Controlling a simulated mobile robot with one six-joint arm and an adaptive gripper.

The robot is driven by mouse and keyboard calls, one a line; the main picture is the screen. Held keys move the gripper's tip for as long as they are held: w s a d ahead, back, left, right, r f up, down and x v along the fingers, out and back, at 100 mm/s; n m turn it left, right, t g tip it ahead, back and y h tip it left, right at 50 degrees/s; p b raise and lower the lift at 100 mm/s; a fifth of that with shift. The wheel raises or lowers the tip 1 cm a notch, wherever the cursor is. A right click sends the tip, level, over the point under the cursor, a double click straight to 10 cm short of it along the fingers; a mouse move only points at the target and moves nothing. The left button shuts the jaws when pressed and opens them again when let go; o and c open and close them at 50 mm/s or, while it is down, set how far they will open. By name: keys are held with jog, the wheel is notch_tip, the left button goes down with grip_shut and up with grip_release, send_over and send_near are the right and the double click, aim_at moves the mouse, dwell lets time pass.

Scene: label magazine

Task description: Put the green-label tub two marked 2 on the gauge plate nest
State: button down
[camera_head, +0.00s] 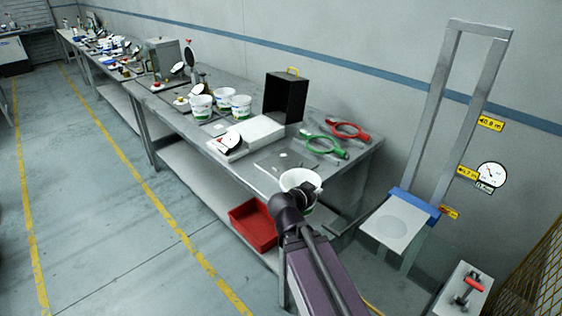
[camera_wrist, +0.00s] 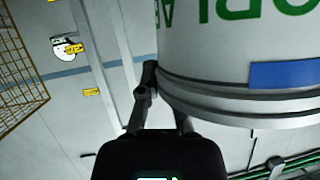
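A white tub (camera_head: 301,181) with an open top is at my gripper (camera_head: 289,196), over the near right end of the bench. In the wrist view the tub (camera_wrist: 225,60) fills the upper right, with green lettering and a blue patch. My gripper (camera_wrist: 162,98) has its fingers at the tub's rim and appears shut on it; the far finger is partly hidden. The number on the tub is not readable. A pale plate with a round marking (camera_head: 392,226), which looks like the gauge plate nest, is bare at the right, with a blue back edge.
Several white tubs with green labels (camera_head: 222,98) stand farther back on the bench (camera_head: 262,98). A black box (camera_head: 286,97), green ring tool (camera_head: 325,146) and red ring tool (camera_head: 350,130) lie nearer. A red bin (camera_head: 254,226) is below. A grey upright frame (camera_head: 448,120) rises behind the plate.

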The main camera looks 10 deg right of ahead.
jog(key=shift+w+a, duration=0.1)
jog(key=shift+w, duration=0.15)
jog(key=shift+a, duration=0.1)
jog(key=w+a, duration=0.4)
jog(key=w, duration=0.5)
jog(key=w+a, duration=0.5)
jog(key=w, duration=0.4)
jog(key=shift+w+r+n+y+p, duration=0.3)
jog(key=shift+w+r+p, duration=0.05)
jog(key=shift+w+p, duration=0.05)
jog(key=w+d+f+b, duration=0.1)
jog(key=w+d, duration=0.8)
jog(key=w, duration=0.2)
jog(key=shift+d+f, duration=0.2)
jog(key=shift+d, duration=0.05)
